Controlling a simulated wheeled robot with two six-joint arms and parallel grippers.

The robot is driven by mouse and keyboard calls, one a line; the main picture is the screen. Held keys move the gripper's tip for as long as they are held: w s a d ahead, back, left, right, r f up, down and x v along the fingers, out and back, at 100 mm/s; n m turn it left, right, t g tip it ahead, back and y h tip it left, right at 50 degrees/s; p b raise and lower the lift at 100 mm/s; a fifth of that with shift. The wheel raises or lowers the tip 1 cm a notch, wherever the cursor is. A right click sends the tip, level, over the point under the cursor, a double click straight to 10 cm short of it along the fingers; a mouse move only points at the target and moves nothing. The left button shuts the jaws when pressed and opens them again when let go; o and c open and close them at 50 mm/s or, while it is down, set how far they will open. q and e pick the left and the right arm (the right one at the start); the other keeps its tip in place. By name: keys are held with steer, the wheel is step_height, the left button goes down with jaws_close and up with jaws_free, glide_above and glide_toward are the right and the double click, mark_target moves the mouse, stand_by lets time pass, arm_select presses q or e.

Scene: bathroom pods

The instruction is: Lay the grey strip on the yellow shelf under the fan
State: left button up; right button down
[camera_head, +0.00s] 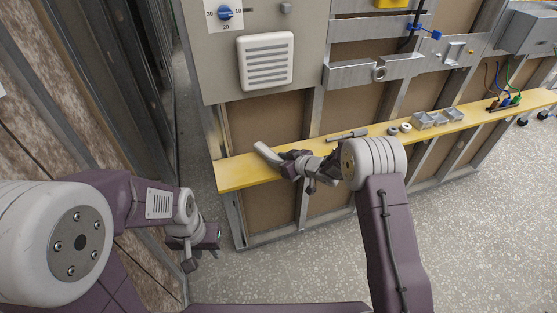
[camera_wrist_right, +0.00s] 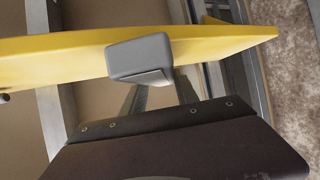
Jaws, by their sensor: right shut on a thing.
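The grey strip (camera_head: 267,154) is a light grey bar over the left part of the yellow shelf (camera_head: 236,173), below the white louvred fan (camera_head: 265,61). My right gripper (camera_head: 287,163) is shut on the strip, whose far end sticks out to the left of the jaws. In the right wrist view the strip's blunt grey end (camera_wrist_right: 139,56) overlaps the yellow shelf (camera_wrist_right: 55,58). I cannot tell whether the strip touches the shelf. My left gripper (camera_head: 203,251) hangs low at the left, away from the shelf; its jaw opening is unclear.
A metal tool (camera_head: 347,134), ring-shaped parts (camera_head: 399,128) and metal boxes (camera_head: 437,118) stand along the shelf to the right. Metal studs back the shelf. The speckled floor (camera_head: 480,225) at right is clear.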

arm_select(q)
steer(key=shift+f, duration=0.45)
arm_select(e)
steer(key=shift+f, duration=0.4)
arm_select(q)
steer(key=shift+f+b, duration=0.4)
steer(key=shift+b, duration=0.1)
arm_select(e)
steer(key=shift+f, duration=0.65)
steer(key=c, duration=0.9)
jaws_free()
steer(key=shift+o, duration=0.2)
steer(key=shift+r, duration=0.1)
steer(key=p+v, duration=0.1)
steer(key=v, duration=0.8)
steer(key=shift+d, duration=0.1)
arm_select(q)
steer(key=shift+r, duration=0.4)
